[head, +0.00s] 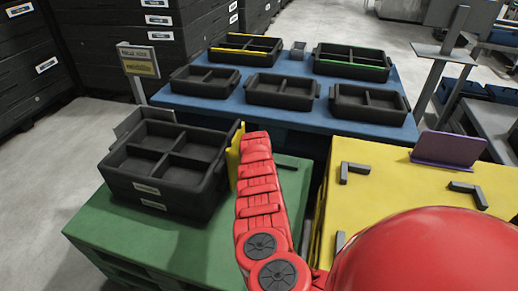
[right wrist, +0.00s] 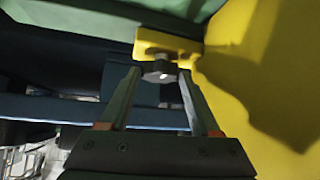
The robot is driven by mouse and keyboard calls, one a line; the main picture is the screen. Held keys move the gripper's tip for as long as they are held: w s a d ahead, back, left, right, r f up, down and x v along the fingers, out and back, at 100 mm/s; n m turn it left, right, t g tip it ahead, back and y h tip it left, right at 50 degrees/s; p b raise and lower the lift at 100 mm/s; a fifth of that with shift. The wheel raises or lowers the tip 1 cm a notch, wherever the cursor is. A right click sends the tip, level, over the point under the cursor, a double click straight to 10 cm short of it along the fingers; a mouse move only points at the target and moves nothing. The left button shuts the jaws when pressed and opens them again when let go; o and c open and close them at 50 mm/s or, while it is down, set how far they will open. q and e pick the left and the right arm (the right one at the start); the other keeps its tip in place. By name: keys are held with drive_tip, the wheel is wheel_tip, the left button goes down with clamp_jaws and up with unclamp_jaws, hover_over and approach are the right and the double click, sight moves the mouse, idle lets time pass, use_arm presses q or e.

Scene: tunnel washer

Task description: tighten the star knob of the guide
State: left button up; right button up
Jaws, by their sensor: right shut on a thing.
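The yellow guide (head: 235,157) stands upright at the right side of the black divided crate in the head view. In the right wrist view the guide's yellow bracket (right wrist: 165,42) sticks out, with the dark star knob (right wrist: 160,72) below it. My right gripper (right wrist: 160,78) has one finger on each side of the knob and is shut on it. In the head view my red right arm reaches toward the guide, and its gripper and the knob are hidden there. My left gripper is in neither view.
The black crate (head: 172,193) sits on a green stand (head: 122,222). A yellow table (head: 390,195) with dark corner brackets and a purple holder (head: 447,149) stands at right. Behind, a blue table (head: 215,100) carries several black trays. A small sign (head: 140,63) stands at left.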

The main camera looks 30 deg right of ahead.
drive_tip(key=shift+r, duration=0.1)
idle(0.4)
drive_tip(key=o, duration=1.4)
